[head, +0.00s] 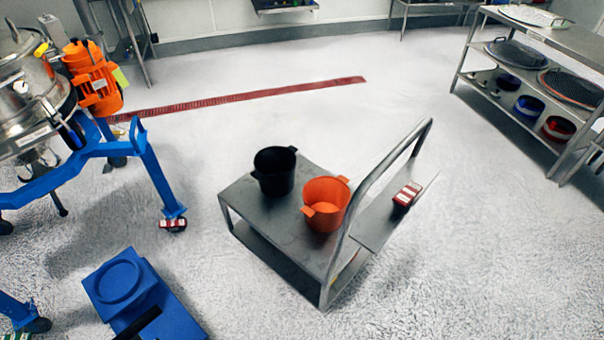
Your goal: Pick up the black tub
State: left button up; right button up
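The black tub (274,172) stands upright on the far left part of the grey metal cart (258,222). It has a small handle at its rim and looks dark inside. An orange tub (326,204) with side handles stands on the same cart, just right of and nearer than the black tub, with a small gap between them. Neither of my grippers shows in the head view, and nothing holds the black tub.
The cart's push handle (377,195) rises on its right. A steel sifter on a blue frame (160,180) stands left. A blue block-like object (125,290) lies front left. Steel shelving (520,95) stands at right. Open floor (480,260) lies right of the cart.

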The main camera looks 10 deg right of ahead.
aim_at(274, 166)
jog(key=u, duration=0.4)
jog(key=i+l+u, duration=0.1)
jog(key=l+u, duration=0.55)
jog(key=u, duration=0.25)
jog(key=l+u, duration=0.45)
jog(key=k+l+u, duration=0.1)
jog(key=l+u, duration=0.15)
jog(key=u, duration=0.2)
